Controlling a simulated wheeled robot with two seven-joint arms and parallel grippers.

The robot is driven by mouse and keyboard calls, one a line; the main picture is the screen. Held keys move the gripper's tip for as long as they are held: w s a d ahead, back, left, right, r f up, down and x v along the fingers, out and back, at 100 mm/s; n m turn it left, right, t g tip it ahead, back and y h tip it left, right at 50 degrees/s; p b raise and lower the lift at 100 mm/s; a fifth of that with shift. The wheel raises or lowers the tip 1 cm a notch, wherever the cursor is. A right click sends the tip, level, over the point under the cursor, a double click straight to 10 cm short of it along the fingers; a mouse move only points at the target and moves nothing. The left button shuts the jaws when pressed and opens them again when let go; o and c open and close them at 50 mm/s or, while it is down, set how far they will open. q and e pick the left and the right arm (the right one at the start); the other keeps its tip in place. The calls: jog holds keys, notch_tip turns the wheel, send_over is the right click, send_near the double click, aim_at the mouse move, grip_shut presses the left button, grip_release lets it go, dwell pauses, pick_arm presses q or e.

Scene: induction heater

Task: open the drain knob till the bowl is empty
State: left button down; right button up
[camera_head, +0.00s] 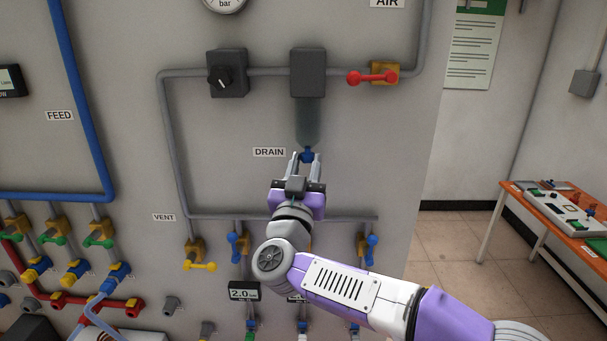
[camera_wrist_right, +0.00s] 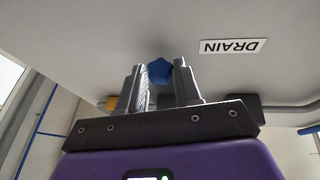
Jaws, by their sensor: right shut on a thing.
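The blue drain knob (camera_head: 307,155) sits under the translucent bowl (camera_head: 308,122), which hangs below a dark grey block (camera_head: 308,73) on the panel. The DRAIN label (camera_head: 269,152) is to its left. My right gripper (camera_head: 305,160) reaches up from below, its two fingers on either side of the knob and shut on it. In the right wrist view the blue knob (camera_wrist_right: 161,71) shows between the fingertips. The bowl looks murky grey-green; I cannot tell its liquid level. My left gripper is not in view.
A red-handled valve (camera_head: 372,77) is on the pipe at the upper right, and a black rotary knob (camera_head: 220,79) is at the upper left. Yellow and blue valve handles line the lower pipe (camera_head: 205,216). An orange table (camera_head: 560,215) stands at the far right.

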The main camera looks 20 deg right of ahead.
jog(key=shift+s+d+f+n+t+y+b, duration=0.2)
jog(key=shift+n+t+y+b, duration=0.25)
jog(key=shift+y, duration=0.45)
jog(key=n+y+b, duration=0.1)
jog(key=y, duration=0.1)
jog(key=n+t+y+b, duration=0.1)
jog(key=n+y+b, duration=0.1)
jog(key=y, duration=0.1)
jog(key=n+y+b, duration=0.1)
jog(key=y+b, duration=0.1)
jog(key=y, duration=0.1)
jog(key=shift+d+f+t, duration=0.1)
jog(key=shift+d+t, duration=0.15)
jog(key=shift+d, duration=0.1)
jog(key=shift+w+r+n+y+b, duration=0.1)
jog(key=shift+r+n+y+b, duration=0.1)
jog(key=shift+n+y+b, duration=0.95)
jog(key=shift+m+y+b, duration=0.25)
jog(key=shift+m+b, duration=0.05)
jog(key=shift+b, duration=0.05)
jog(key=o, duration=1)
jog(key=shift+o, duration=0.2)
jog(key=b+v, duration=0.2)
jog(key=v, duration=0.5)
jog(key=shift+s, duration=0.3)
